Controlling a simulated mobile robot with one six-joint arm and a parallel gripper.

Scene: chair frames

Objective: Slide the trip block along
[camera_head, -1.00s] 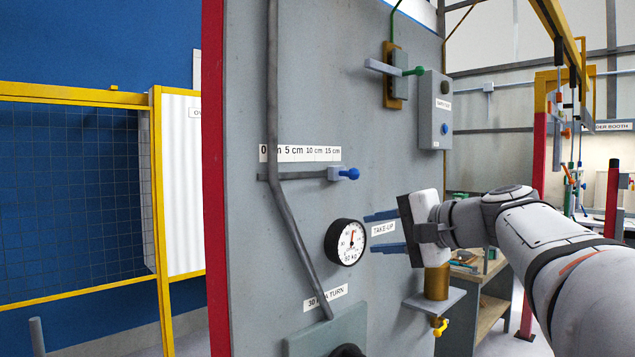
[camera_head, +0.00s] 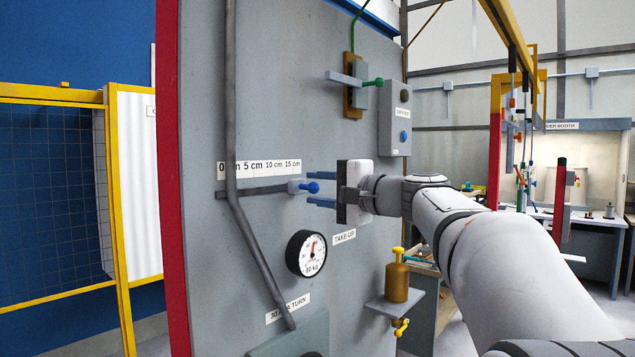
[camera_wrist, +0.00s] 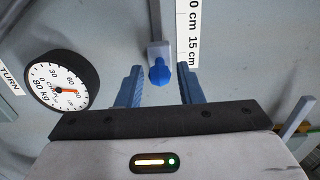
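The trip block is a small pale block with a blue knob (camera_head: 313,187). It sits at the right end of a grey horizontal rail (camera_head: 255,191), below the 15 cm end of the scale label (camera_head: 260,168). In the wrist view the blue knob (camera_wrist: 159,73) lies ahead of my gripper (camera_wrist: 162,82), roughly midway between the two blue fingers. My gripper (camera_head: 322,195) is open and empty, and its fingers point left toward the knob. No contact with the block shows.
A round dial gauge (camera_head: 306,254) is below the rail. A slanting grey bar (camera_head: 255,245) crosses the rail's left part. A brass cylinder (camera_head: 397,281) stands on a small shelf at lower right.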

